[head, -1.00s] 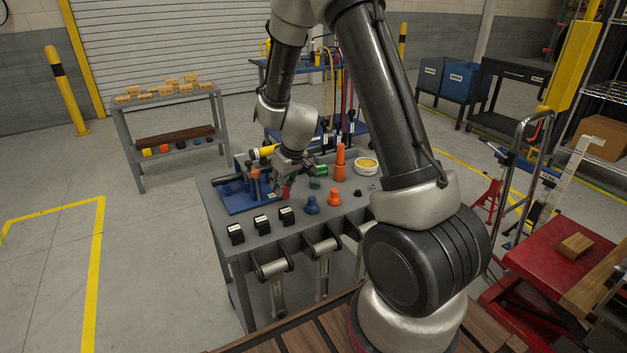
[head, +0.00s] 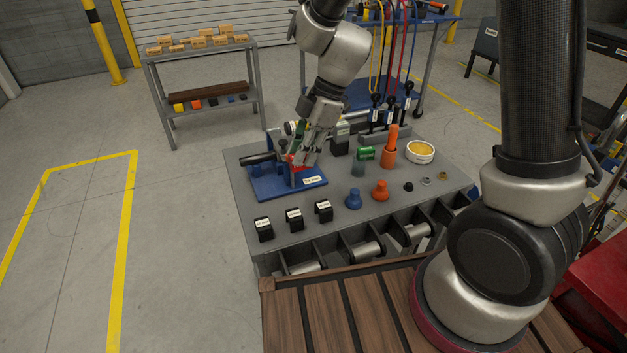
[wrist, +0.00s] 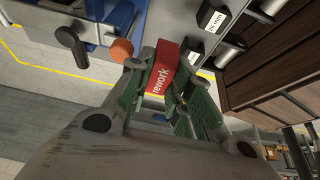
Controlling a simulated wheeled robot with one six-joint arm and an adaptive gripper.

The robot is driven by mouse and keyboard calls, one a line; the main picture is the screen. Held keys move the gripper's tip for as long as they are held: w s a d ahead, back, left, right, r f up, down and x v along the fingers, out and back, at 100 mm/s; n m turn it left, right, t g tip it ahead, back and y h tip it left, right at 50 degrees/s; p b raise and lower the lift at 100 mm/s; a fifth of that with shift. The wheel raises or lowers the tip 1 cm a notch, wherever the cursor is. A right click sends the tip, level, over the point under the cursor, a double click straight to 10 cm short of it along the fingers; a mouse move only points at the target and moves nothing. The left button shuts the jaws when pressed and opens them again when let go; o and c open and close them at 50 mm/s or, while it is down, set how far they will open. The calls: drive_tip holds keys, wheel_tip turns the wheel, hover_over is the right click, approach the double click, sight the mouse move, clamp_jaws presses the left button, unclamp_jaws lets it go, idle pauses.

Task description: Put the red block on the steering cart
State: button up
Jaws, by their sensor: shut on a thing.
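The red block (wrist: 163,72), marked "rework", is between the green-padded fingers of my gripper (wrist: 165,90) in the wrist view. My gripper is shut on it. In the head view only a small red part of the block (head: 292,159) shows beside my gripper (head: 302,157), over or in front of the blue fixture (head: 268,188). I cannot tell whether the block touches the fixture. No cart here is labelled as the steering cart; a blue wheeled cart (head: 372,95) stands behind the grey bench (head: 335,205), and a red one (head: 597,235) is partly seen at right.
A shelf table (head: 203,62) holds small boxes. Floor at left is clear.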

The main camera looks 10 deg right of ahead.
wheel_tip(320, 180, down, 11)
drive_tip(key=shift+f, duration=0.2)
idle(0.3)
drive_tip(key=o, duration=0.9)
drive_tip(key=shift+f, duration=0.15)
drive_tip(key=v, duration=1.2)
drive_tip(key=shift+r, duration=0.2)
